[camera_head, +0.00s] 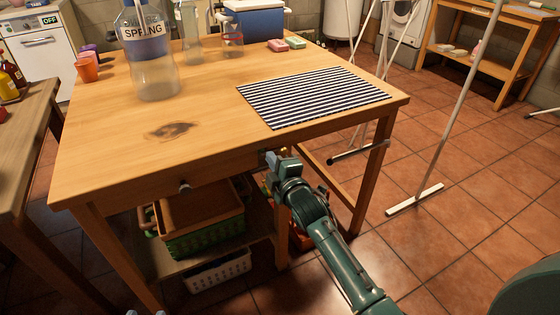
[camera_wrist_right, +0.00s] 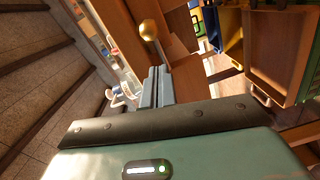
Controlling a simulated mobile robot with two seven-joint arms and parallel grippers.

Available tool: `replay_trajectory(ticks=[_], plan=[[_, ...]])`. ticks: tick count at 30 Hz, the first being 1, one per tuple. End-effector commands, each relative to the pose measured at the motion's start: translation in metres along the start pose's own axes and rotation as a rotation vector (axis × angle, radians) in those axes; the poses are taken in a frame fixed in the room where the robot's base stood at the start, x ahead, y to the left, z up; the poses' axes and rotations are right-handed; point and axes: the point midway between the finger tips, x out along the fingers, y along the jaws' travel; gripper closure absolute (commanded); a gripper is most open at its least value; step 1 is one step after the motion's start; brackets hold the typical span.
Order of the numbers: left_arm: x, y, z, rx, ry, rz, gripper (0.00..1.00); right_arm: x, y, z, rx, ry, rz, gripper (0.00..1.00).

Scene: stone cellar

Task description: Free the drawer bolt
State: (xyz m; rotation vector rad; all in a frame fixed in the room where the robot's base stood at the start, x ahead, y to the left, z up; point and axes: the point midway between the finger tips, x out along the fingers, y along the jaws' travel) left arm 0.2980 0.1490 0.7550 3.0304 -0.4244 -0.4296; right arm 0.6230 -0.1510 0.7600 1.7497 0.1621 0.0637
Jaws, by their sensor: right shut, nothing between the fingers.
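The wooden table (camera_head: 110,135) has a drawer in its front, with a small round knob (camera_head: 185,187) left of my right gripper. My right gripper (camera_head: 271,158) is shut and empty, close to the table's front edge near the drawer's right end. In the right wrist view the shut fingers (camera_wrist_right: 156,88) point toward a round brass knob (camera_wrist_right: 148,29), apart from it. I cannot tell whether this is the drawer's knob or part of the bolt. I cannot make out the bolt clearly in either view.
A large clear bottle labelled SPRING (camera_head: 158,85) and a striped mat (camera_head: 315,98) are on the table. Under it are a green crate (camera_head: 205,238) and a white basket (camera_head: 218,272). The tabletop's front middle is clear.

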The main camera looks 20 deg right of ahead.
Motion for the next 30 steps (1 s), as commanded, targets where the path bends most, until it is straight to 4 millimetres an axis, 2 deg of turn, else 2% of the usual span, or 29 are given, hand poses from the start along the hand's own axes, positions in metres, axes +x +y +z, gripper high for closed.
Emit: replay_trajectory(ticks=[3, 6, 18, 25, 30], plan=[[0.000, 0.000, 0.001, 0.003, -0.002, 0.001, 0.64, 0.003, 0.000, 0.014, -0.003, 0.001, 0.000, 1.00], [0.000, 0.000, 0.001, 0.005, -0.007, 0.002, 0.64, 0.005, 0.001, 0.019, -0.001, 0.002, 0.001, 1.00], [-0.001, 0.002, 0.003, 0.010, -0.013, 0.009, 0.64, 0.005, 0.001, 0.023, -0.001, 0.001, 0.001, 1.00], [-0.001, 0.002, -0.001, 0.000, -0.011, 0.009, 0.64, 0.006, 0.007, 0.052, -0.004, 0.001, -0.001, 1.00], [-0.001, 0.001, -0.002, -0.006, -0.004, 0.005, 0.64, 0.007, 0.007, 0.058, 0.000, 0.001, 0.000, 1.00]])
